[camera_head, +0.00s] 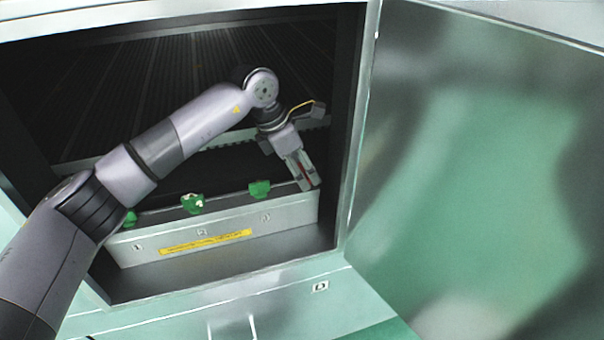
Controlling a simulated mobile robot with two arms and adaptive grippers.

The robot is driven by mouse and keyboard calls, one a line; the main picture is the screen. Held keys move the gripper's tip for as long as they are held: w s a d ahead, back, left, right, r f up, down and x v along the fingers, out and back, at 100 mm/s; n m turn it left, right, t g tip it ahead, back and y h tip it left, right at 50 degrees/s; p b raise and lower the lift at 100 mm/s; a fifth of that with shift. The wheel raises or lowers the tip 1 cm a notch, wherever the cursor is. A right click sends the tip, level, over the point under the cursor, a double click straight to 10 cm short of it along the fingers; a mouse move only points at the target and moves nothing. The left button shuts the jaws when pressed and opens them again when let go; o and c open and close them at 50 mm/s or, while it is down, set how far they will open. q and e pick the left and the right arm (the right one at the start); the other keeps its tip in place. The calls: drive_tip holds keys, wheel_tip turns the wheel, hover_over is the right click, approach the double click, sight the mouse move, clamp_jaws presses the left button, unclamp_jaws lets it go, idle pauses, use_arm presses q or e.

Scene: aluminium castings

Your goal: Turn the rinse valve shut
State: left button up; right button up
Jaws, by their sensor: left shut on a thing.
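My left gripper (309,183) reaches into the open cabinet. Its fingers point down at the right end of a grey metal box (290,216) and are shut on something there. A thin red part (304,170) shows between the fingers; most of what they hold is hidden, so I cannot tell for sure that it is the rinse valve. Three green valve handles stand along the box top to the left: one at the left end (130,218), one in the middle (192,204) and one nearest the gripper (259,189). My right gripper is out of view.
The box front bears small number labels and a yellow strip (205,243) with text too small to read. The cabinet door (480,170) stands open on the right. The cabinet's right wall (352,130) is close beside my gripper. A dark ribbed surface (180,85) lies behind.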

use_arm(q)
drive_tip(key=shift+r+m, duration=0.1)
drive_tip(key=shift+m, duration=0.3)
drive_tip(key=o, duration=1.2)
drive_tip(key=shift+c, duration=0.2)
drive_tip(key=v, duration=1.2)
drive_tip(key=shift+w, duration=0.15)
